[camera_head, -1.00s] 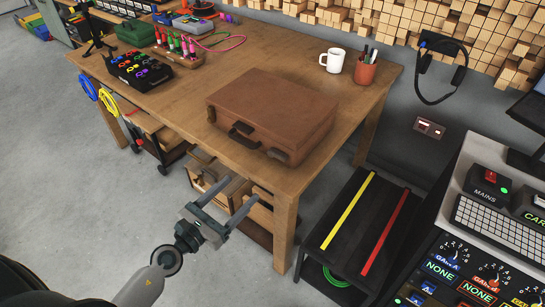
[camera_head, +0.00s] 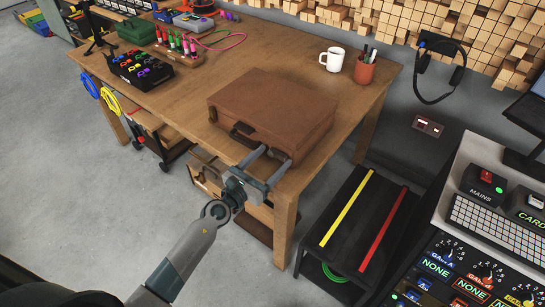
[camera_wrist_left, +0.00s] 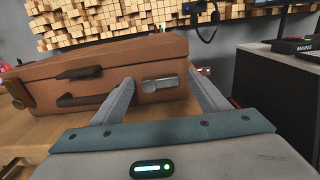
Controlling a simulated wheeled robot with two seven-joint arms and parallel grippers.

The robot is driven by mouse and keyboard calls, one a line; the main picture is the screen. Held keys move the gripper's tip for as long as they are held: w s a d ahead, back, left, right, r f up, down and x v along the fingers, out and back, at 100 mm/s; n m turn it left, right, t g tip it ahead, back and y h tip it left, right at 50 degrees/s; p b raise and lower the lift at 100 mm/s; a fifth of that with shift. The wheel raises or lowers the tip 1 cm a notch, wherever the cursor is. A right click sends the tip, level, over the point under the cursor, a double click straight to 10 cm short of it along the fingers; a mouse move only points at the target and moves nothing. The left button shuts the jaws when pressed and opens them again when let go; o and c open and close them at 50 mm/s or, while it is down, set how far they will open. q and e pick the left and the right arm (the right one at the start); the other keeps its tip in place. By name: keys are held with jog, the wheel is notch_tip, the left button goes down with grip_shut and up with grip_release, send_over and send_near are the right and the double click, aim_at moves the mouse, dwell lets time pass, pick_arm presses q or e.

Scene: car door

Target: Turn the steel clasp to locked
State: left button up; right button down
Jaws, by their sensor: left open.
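The brown suitcase (camera_head: 270,108) lies closed near the front edge of the wooden workbench. In the left wrist view its front face (camera_wrist_left: 148,96) shows the steel clasp (camera_wrist_left: 161,83), a dark handle (camera_wrist_left: 85,99) and a brass-coloured clasp (camera_wrist_left: 16,93) at the far left. My left gripper (camera_head: 271,157) is open and empty at the suitcase's front right. In the wrist view the steel clasp appears between its two fingers, which seem short of it; contact cannot be told. In the head view the gripper hides the clasp. My right gripper is not in view.
The wooden workbench (camera_head: 215,68) also holds a white mug (camera_head: 333,60), a pen cup (camera_head: 365,70) and a black tray of coloured parts (camera_head: 140,70). Open drawers sit under the bench (camera_head: 207,172). A dark step with yellow and red stripes (camera_head: 362,225) stands to the right.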

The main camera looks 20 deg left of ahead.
pick_arm(q)
jog(key=shift+w+d, duration=0.15)
jog(key=shift+w, duration=0.35)
jog(key=c, duration=1.1)
jog(key=shift+o, duration=0.2)
